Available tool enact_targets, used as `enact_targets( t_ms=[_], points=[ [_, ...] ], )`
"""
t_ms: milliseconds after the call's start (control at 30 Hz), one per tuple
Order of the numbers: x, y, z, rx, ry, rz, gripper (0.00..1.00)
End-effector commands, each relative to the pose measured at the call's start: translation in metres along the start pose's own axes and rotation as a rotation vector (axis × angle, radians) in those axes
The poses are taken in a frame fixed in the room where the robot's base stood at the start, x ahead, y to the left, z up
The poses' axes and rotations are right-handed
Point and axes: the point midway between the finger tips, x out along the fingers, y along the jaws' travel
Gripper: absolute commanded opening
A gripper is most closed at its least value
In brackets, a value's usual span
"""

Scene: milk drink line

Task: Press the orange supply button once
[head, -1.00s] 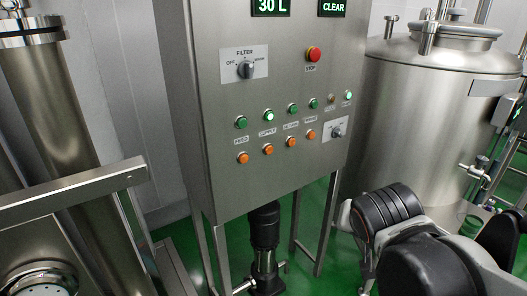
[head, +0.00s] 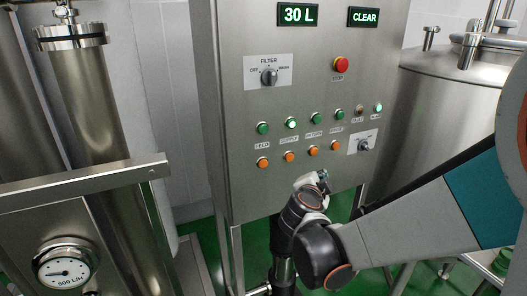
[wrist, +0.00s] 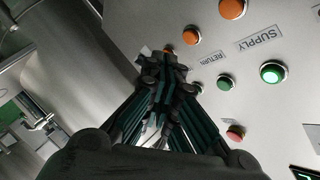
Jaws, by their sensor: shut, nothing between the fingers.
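The orange supply button (head: 289,156) is second from the left in the lower row on the steel control panel, below the SUPPLY label and a lit green button (head: 291,123). In the wrist view the orange supply button (wrist: 232,8) is at the top edge, right of my fingers. My gripper (wrist: 163,62) is shut and empty, its fingertips overlapping a farther orange button (wrist: 168,50). In the head view my gripper (head: 318,180) is just below the orange row, right of the supply button. Whether the fingertips touch the panel is unclear.
Other orange buttons (head: 313,151) and green buttons (head: 315,118) sit close by. A red stop button (head: 340,64), filter knob (head: 269,77) and small selector (head: 363,146) share the panel (head: 230,190). Displays read 30 L and CLEAR. A steel tank (head: 430,110) stands right.

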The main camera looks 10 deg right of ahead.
Motion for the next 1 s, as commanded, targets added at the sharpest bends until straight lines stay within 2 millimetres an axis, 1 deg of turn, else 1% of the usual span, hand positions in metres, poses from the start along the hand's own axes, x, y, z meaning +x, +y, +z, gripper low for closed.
enact_targets(
  t_ms=[33,167,667,833,1000],
  points=[
    [0.003,-0.002,0.004,0.019,0.005,-0.013,0.0],
    [0.005,-0.005,0.008,0.056,0.013,-0.033,0.0],
    [0.009,-0.007,0.01,0.066,0.014,-0.037,0.0],
    [0.019,-0.016,0.017,0.066,0.014,-0.037,0.0],
    [0.035,-0.03,0.028,0.065,0.013,-0.038,0.0]
  ],
)
